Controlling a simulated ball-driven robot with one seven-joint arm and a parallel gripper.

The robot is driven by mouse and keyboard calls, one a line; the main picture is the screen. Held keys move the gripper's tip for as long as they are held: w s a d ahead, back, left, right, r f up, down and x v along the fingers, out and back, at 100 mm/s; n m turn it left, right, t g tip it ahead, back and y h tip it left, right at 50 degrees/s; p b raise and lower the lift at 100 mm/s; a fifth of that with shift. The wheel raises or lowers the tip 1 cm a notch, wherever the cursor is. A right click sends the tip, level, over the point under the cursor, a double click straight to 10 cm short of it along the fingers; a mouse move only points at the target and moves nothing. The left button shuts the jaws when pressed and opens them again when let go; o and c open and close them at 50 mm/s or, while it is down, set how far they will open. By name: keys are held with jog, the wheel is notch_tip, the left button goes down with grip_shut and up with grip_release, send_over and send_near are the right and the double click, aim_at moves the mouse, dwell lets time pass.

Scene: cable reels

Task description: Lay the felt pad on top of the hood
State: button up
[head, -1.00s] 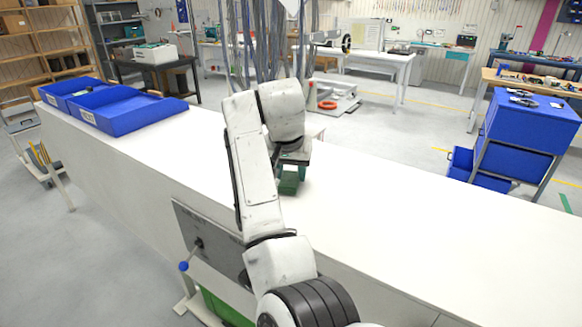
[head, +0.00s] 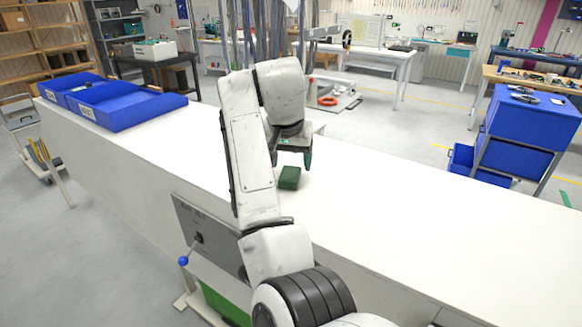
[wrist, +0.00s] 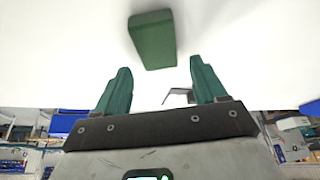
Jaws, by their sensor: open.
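A dark green block (head: 289,178), which may be the felt pad, lies on the long white bench top. It also shows in the wrist view (wrist: 152,40), beyond the fingertips. My gripper (head: 292,158) is above the bench just behind the block, apart from it. In the wrist view my gripper (wrist: 160,78) has its two green fingers spread with nothing between them. I cannot make out a hood in either view; part of the bench is hidden behind my arm.
Blue bins (head: 125,103) stand at the bench's far left end. A panel with a blue-knobbed lever (head: 184,261) is on the bench's near side. Cables hang behind my arm. The bench top (head: 420,215) to the right is clear.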

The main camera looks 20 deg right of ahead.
jog(key=b+v, duration=0.1)
jog(key=v, duration=0.8)
jog(key=shift+r, duration=0.35)
jog(key=shift+s+a, duration=0.1)
dwell(0.7)
